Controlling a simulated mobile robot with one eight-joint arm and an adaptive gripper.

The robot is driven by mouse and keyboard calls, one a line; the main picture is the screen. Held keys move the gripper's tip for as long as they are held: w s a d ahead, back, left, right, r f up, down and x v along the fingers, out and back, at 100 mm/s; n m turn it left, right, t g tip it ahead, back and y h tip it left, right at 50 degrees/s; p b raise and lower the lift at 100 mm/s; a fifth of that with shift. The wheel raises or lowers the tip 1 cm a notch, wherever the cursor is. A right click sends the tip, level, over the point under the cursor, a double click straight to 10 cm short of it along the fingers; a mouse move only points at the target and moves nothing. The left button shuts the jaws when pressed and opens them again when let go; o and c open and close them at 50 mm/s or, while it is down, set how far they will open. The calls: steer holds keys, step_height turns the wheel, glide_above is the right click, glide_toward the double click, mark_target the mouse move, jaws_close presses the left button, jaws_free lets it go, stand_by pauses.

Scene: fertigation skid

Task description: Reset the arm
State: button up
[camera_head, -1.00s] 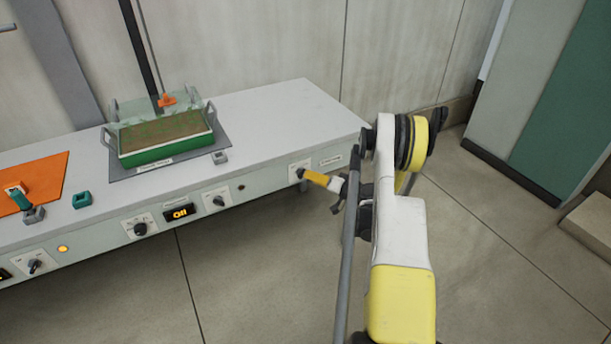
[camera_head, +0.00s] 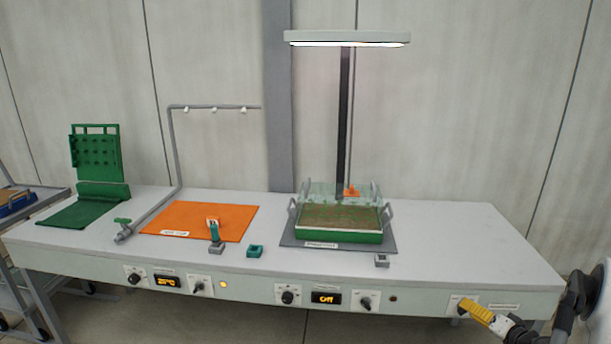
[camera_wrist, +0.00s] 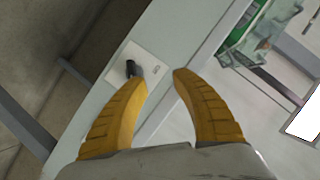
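My gripper (camera_head: 476,313) is at the right end of the bench front, just in front of a small white panel with a dark knob. In the wrist view my gripper (camera_wrist: 160,80) shows two yellow fingers spread apart with nothing between them. The dark knob (camera_wrist: 132,69) on its white plate lies beyond the left fingertip, and I cannot tell whether they touch. My forearm runs off the lower right edge of the head view.
The bench (camera_head: 480,235) holds a green tray of soil (camera_head: 340,238) under a lamp (camera_head: 347,38), an orange mat (camera_head: 185,222) and a green rack (camera_head: 97,160). Knobs and displays line its front. The bench top's right end is clear.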

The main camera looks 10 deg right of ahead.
steer(key=w+a+r+n+g+y, duration=0.1)
steer(key=w+a+r+n+g, duration=0.15)
steer(key=a+r, duration=0.85)
steer(key=s+a+r+n+g, duration=0.1)
steer(key=s+a+r, duration=0.25)
steer(key=a, duration=0.35)
steer(key=s+a+r+n+g, duration=0.1)
steer(key=s+a+r+g, duration=0.1)
steer(key=a+r, duration=0.45)
steer(key=s+a+n, duration=0.1)
steer(key=s+a, duration=0.3)
steer(key=s, duration=0.3)
steer(key=s+a+r+n+g+h, duration=0.1)
steer(key=s+a, duration=0.4)
steer(key=s, duration=0.3)
steer(key=s+a+n+h, duration=0.1)
steer(key=s+a+n, duration=0.1)
steer(key=s+a, duration=0.3)
steer(key=shift+s+r, duration=0.3)
steer(key=shift+s, duration=1.05)
